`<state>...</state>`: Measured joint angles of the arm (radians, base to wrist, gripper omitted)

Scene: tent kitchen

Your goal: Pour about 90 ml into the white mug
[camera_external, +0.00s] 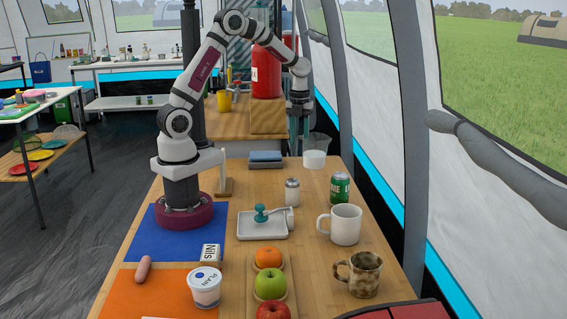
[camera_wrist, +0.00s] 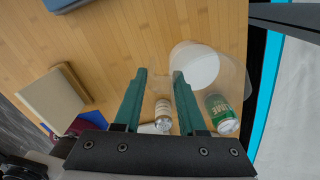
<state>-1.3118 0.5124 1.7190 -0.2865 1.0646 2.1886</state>
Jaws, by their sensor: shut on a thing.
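The white mug (camera_external: 346,226) stands upright on the right side of the wooden table, its handle to the left. My gripper (camera_external: 299,137) is at the table's far end, pointing down, with its green fingers beside a clear jug (camera_external: 316,158) holding white contents. In the wrist view, the jug (camera_wrist: 205,68) is at the right fingertip, and my gripper (camera_wrist: 159,74) is shut on it with a gap between the fingers. The exact grip point is unclear. The jug looks upright and near the tabletop; whether it touches is unclear.
A shaker (camera_external: 292,192) and a green can (camera_external: 340,188) stand between jug and mug. A speckled mug (camera_external: 360,275) is nearer the front. A white tray (camera_external: 263,234) lies left of the white mug. A blue-grey block (camera_external: 265,160) lies left of the jug.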

